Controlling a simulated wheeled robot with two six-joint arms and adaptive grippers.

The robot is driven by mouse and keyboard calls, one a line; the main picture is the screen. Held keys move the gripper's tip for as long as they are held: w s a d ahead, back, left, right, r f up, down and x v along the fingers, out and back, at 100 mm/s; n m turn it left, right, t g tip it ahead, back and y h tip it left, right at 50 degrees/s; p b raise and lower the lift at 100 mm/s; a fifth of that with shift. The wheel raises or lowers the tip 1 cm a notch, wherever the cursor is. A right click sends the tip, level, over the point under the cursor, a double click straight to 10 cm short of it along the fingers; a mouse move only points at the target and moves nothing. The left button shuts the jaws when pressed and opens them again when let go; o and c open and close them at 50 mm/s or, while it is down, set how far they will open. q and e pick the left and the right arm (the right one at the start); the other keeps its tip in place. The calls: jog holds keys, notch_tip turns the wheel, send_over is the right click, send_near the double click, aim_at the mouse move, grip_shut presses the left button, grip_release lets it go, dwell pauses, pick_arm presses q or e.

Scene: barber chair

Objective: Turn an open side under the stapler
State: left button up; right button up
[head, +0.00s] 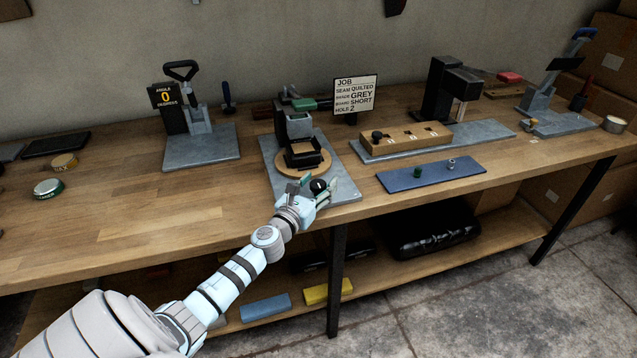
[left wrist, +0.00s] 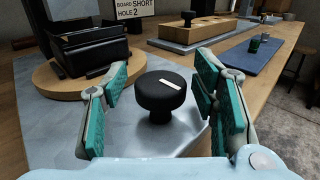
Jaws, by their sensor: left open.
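The stapler (head: 296,122) stands on a grey base plate (head: 343,183) on the workbench. A round wooden turntable (head: 284,168) sits in front of it and carries a black square frame (head: 306,153). In the left wrist view the black frame (left wrist: 95,48) rests on the turntable (left wrist: 60,83). A black knob (head: 318,186) with a white mark stands at the plate's front. My left gripper (head: 318,188) is open around this knob, which shows between the green finger pads (left wrist: 158,105) in the left wrist view. Contact is not visible. My right gripper is not in view.
A job sign (head: 356,93) stands behind. To the right are a wooden block with a knob (head: 405,142) and a blue mat (head: 432,174) with small parts. A lever press (head: 198,120) stands left.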

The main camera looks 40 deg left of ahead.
pick_arm(q)
jog(key=shift+r, duration=0.1)
jog(key=shift+w, duration=0.1)
jog(key=c, duration=1.1)
jog(key=shift+c, duration=0.2)
jog(key=shift+y, duration=0.3)
